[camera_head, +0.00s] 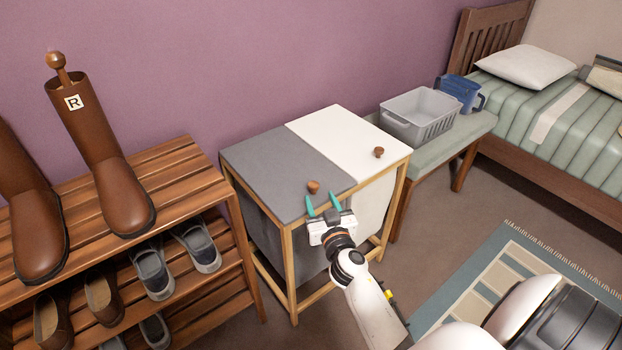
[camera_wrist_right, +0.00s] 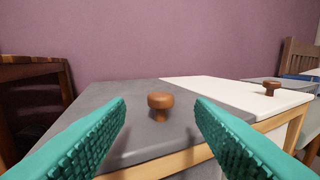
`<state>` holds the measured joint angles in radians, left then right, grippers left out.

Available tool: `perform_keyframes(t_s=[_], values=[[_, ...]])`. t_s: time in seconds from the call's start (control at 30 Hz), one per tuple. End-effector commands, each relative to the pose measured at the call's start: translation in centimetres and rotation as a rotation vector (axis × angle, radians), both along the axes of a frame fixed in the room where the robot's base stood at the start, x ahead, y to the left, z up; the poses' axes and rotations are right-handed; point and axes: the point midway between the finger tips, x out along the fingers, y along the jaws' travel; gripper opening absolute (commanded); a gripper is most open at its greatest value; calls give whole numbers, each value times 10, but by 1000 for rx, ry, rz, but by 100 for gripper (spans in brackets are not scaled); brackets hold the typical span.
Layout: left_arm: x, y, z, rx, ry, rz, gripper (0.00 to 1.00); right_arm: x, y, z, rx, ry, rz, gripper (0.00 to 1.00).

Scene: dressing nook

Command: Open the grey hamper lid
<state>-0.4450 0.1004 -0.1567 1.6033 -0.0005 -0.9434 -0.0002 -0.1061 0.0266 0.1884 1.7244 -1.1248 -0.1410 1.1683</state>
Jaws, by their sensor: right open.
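The hamper is a wooden frame with two lids side by side. The grey lid (camera_head: 265,173) lies flat and shut on the left, with a brown wooden knob (camera_head: 313,187) near its front edge. The white lid (camera_head: 345,140) lies shut on the right with its own knob (camera_head: 379,152). My right gripper (camera_head: 322,206) is open and empty at the front edge of the grey lid, just short of its knob. In the right wrist view the grey lid's knob (camera_wrist_right: 160,106) stands ahead, between the two teal fingers and not touched. My left gripper is not in view.
A slatted shoe rack (camera_head: 180,170) with brown boots (camera_head: 110,165) and several shoes stands close on the left. A padded bench (camera_head: 440,142) on the right holds a grey basket (camera_head: 420,113) and a blue container (camera_head: 461,92). A bed (camera_head: 560,120) stands beyond it.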

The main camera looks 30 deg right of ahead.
Motion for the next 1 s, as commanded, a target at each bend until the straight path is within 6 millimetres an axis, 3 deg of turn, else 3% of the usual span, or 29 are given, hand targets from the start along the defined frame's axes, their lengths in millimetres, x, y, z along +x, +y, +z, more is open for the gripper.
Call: perform_keyframes(t_s=[0.1, 0.33, 0.77, 0.87, 1.0], values=[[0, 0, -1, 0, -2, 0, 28, 25, -8, 1, -3, -1, 0, 49], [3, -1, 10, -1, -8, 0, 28, 58, -19, 0, -2, 1, -2, 49], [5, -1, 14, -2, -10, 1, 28, 69, -23, 1, -1, 1, -2, 49], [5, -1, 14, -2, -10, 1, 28, 69, -23, 1, -1, 1, -2, 38], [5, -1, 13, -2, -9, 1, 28, 69, -23, 1, -1, 1, -2, 15]])
